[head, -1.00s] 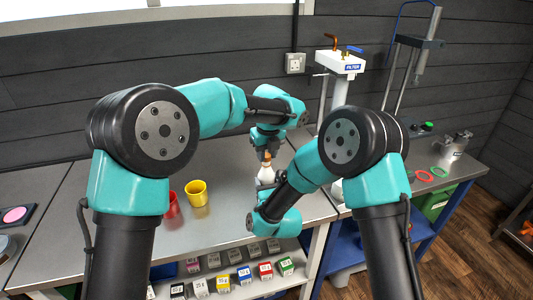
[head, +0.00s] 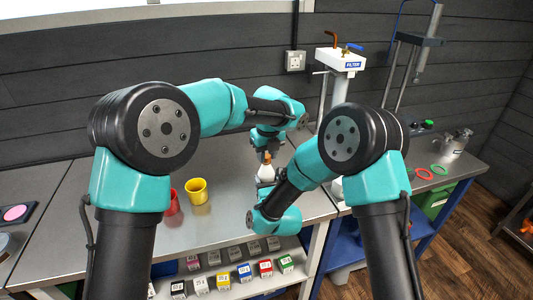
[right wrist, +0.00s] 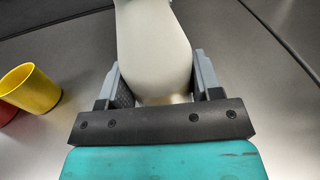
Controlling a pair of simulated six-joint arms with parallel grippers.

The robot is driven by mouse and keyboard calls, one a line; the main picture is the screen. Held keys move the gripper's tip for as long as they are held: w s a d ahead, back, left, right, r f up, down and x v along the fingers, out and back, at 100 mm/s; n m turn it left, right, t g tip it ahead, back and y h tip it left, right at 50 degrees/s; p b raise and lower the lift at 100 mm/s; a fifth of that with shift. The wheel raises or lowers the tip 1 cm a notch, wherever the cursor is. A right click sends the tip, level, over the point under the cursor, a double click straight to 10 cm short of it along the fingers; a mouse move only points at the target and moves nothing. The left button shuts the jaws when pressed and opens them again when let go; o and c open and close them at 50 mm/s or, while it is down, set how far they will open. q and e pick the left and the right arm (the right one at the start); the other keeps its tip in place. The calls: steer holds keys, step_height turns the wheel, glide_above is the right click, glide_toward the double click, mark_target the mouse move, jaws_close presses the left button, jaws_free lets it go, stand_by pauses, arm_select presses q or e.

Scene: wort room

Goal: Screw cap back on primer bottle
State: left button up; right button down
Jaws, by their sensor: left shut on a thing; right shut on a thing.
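The white primer bottle (head: 266,173) stands upright near the right end of the grey bench. It also fills the top middle of the right wrist view (right wrist: 152,45). My right gripper (right wrist: 158,85) is shut around it, with one finger on each side. My left gripper (head: 267,155) points down from above the bottle and is shut on the small orange-brown cap (head: 267,158). The cap is at the bottle's top. I cannot tell whether it is seated on the neck, as the fingers cover much of it.
A yellow cup (head: 196,191) and a red cup (head: 172,203), partly hidden by my arm, stand left of the bottle. Labelled small boxes (head: 244,273) line the shelf below. A filter unit (head: 341,62) stands behind on the right. The bench between cups and bottle is clear.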

arm_select(q)
steer(key=m, duration=0.4)
steer(key=shift+m+h, duration=0.3)
steer(key=shift+m, duration=0.1)
steer(key=m, duration=0.5)
steer(key=shift+h, duration=0.3)
steer(key=o, duration=0.9)
steer(key=shift+r, duration=2.25)
steer(key=shift+c, duration=0.4)
